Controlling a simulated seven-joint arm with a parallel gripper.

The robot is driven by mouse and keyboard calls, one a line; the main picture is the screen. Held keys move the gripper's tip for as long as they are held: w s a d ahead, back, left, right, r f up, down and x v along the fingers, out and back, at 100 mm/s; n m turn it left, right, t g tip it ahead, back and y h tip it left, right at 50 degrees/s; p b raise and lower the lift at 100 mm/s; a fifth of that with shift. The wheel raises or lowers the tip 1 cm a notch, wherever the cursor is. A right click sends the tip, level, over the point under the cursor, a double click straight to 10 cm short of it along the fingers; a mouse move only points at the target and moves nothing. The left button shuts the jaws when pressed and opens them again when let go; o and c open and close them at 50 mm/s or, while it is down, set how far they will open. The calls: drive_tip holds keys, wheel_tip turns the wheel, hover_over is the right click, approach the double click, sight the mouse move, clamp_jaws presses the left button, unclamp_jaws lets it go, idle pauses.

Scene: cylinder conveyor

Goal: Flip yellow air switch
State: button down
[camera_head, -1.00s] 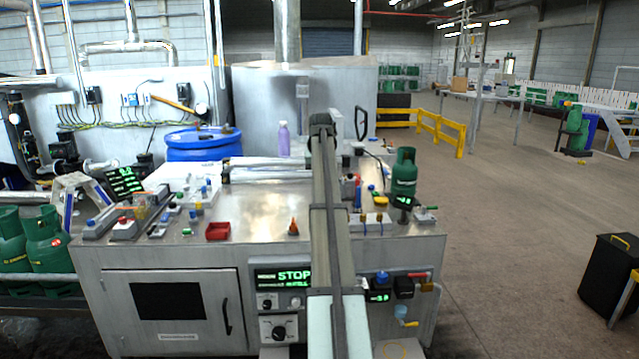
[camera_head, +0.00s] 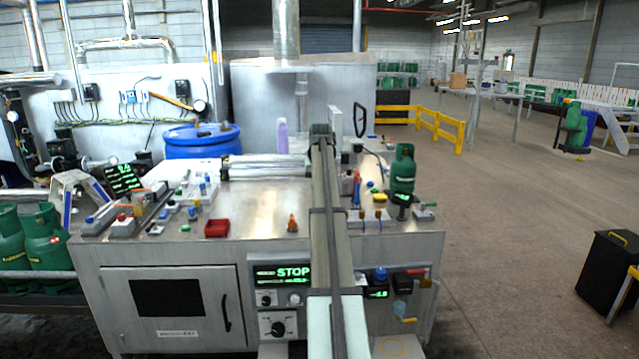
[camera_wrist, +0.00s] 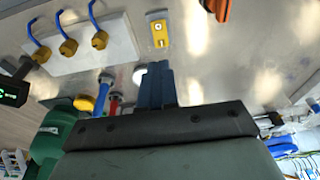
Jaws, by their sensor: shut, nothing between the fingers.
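In the wrist view a yellow switch-like block (camera_wrist: 158,32) with a round dark-and-white spot sits on the metal tabletop. I cannot tell for certain which yellow part is the air switch. My gripper (camera_wrist: 157,72) has its blue fingers together and empty, with the tips just below the yellow block in the picture. I cannot tell whether they touch anything. In the head view my arm hides the gripper and the yellow block.
A green cylinder (camera_head: 402,172) stands at the table's right end, also in the wrist view (camera_wrist: 50,140). Red (camera_wrist: 115,102) and yellow (camera_wrist: 86,103) handles lie near my fingers. An orange cone (camera_head: 292,224) and red tray (camera_head: 217,228) stand left of my arm, with bare metal around.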

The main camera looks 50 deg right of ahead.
drive_tip(key=f, duration=0.3)
drive_tip(key=w+d+f, duration=0.1)
drive_tip(key=f, duration=0.4)
drive_tip(key=shift+w+d+f, duration=0.15)
drive_tip(key=shift+f, duration=0.25)
